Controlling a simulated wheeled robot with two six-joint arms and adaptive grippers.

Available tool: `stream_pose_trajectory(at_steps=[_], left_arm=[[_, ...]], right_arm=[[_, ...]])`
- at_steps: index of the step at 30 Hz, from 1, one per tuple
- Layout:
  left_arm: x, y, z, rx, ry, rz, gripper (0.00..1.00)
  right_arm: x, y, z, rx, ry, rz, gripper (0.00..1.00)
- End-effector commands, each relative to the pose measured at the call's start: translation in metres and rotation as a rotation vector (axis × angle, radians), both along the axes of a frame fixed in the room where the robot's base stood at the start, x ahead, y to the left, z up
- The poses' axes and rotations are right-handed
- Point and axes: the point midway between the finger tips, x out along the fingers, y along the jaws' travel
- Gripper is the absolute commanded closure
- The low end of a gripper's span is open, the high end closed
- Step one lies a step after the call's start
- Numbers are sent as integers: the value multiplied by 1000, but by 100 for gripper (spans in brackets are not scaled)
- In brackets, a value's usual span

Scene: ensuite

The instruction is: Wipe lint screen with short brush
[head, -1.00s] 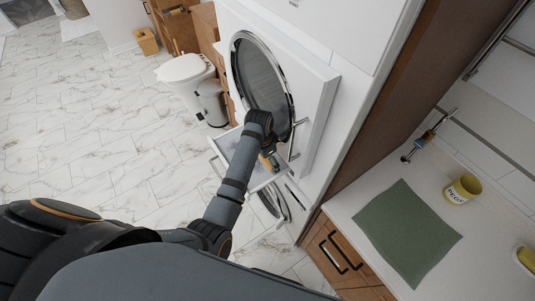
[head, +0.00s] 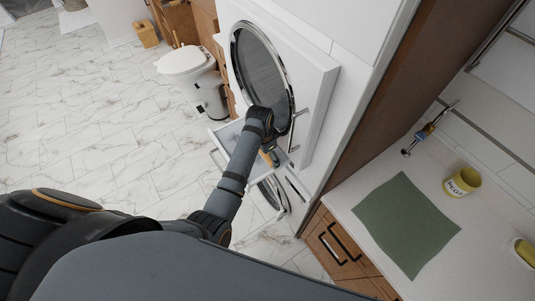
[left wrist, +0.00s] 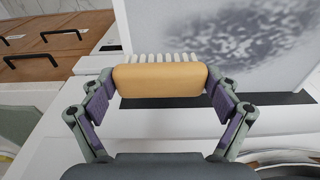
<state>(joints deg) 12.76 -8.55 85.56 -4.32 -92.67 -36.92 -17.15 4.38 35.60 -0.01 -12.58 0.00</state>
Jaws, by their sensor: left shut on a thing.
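My left gripper (left wrist: 160,95) is shut on the short brush (left wrist: 160,80), which has a tan body and a row of white bristles pointing away from me. The lint screen (left wrist: 245,38) is a pale panel with a dark grey speckled patch, just beyond the bristles and to the right in the left wrist view. I cannot tell whether the bristles touch it. In the head view the left gripper (head: 268,146) is over the open white drawer (head: 218,146), and my arm covers part of the drawer and screen. The right gripper is not in view.
The white machine with a round glass door (head: 258,68) stands behind the drawer. A toilet (head: 185,62) stands beyond. The marble floor at left is clear.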

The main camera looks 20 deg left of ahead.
Motion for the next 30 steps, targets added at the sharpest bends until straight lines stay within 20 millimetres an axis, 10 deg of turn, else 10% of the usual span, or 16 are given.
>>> stream_pose_trajectory(at_steps=[30], left_arm=[[1,2,-17,1,0,0,43]], right_arm=[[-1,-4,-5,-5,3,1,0]])
